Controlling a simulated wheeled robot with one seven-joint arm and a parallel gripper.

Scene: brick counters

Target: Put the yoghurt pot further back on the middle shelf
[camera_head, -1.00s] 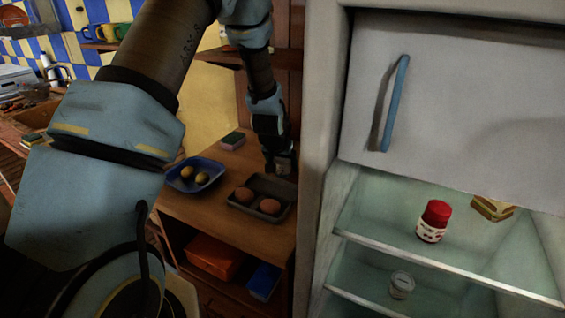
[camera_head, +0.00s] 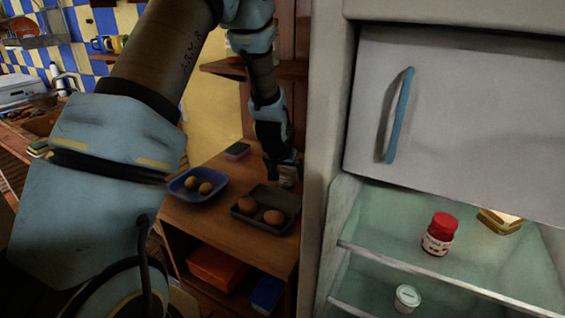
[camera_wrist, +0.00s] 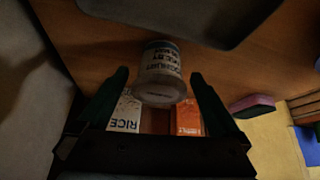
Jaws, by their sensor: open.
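A small pale yoghurt pot (camera_wrist: 162,72) with dark lettering shows in the wrist view, by the brown wooden shelf board (camera_wrist: 80,50). My gripper (camera_wrist: 160,78) is open, with one finger on each side of the pot and a small gap at each. In the head view my gripper (camera_head: 288,175) is low over the same board (camera_head: 215,228), just behind the dark egg tray. The pot is mostly hidden by my gripper there. I cannot tell whether the pot touches the board.
The dark egg tray (camera_head: 240,211), a blue dish (camera_head: 183,193) with two yellowish fruits and a sponge (camera_head: 237,151) share the board. A rice box (camera_wrist: 126,112) and an orange box (camera_wrist: 187,118) show between my fingers. The fridge (camera_head: 318,150) stands at the right.

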